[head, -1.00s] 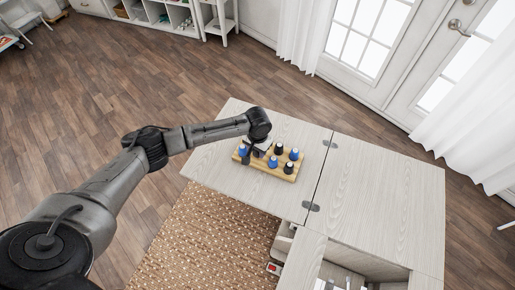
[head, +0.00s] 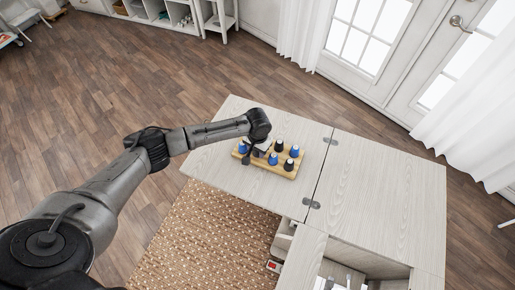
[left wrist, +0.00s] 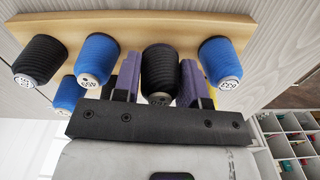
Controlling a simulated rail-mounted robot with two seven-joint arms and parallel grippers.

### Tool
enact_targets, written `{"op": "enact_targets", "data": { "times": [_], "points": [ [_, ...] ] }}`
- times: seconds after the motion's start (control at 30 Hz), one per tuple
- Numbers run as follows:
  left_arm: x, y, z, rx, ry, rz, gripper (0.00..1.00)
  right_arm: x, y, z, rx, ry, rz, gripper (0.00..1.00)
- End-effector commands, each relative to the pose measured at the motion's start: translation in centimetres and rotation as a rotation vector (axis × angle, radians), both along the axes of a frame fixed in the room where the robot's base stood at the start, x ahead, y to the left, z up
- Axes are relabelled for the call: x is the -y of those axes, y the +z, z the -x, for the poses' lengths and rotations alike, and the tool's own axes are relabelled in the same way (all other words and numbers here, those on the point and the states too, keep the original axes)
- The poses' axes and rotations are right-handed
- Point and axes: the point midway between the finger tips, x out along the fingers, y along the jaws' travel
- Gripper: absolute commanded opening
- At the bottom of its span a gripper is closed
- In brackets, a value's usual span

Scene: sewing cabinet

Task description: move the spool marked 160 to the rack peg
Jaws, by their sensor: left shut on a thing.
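A wooden spool rack (head: 262,166) stands on the pale cabinet top and bears several black and blue spools. My left gripper (head: 259,151) is over its left part. In the left wrist view my left gripper (left wrist: 160,80) is shut on a black spool (left wrist: 160,68), with a purple-padded finger on each side. That spool is close to the wooden board (left wrist: 150,24); I cannot tell whether it still sits on its peg. A blue spool (left wrist: 218,60) is right of it; a blue spool (left wrist: 97,55) and a black spool (left wrist: 38,58) are left.
The cabinet top (head: 385,190) right of the hinge line is bare. An open compartment (head: 345,272) lies at the front right. A woven rug (head: 205,240) covers the floor in front. White double doors and curtains stand at the back right.

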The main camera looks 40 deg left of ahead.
Motion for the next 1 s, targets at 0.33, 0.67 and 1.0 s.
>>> {"op": "enact_targets", "data": {
  "times": [0.33,0.67,1.0],
  "points": [
    [0.0,0.0,0.0,0.0,0.0,0.0,0.48,-0.2,0.0,0.0,0.0,-0.005,-0.008,0.43],
    [0.0,0.0,0.0,0.0,0.0,0.0,0.69,-0.3,0.0,0.0,0.001,-0.006,-0.01,0.43],
    [0.0,2.3,0.0,0.002,0.0,0.001,0.69,-0.2,0.7,0.0,0.0,-0.004,-0.005,0.43]
  ]
}}
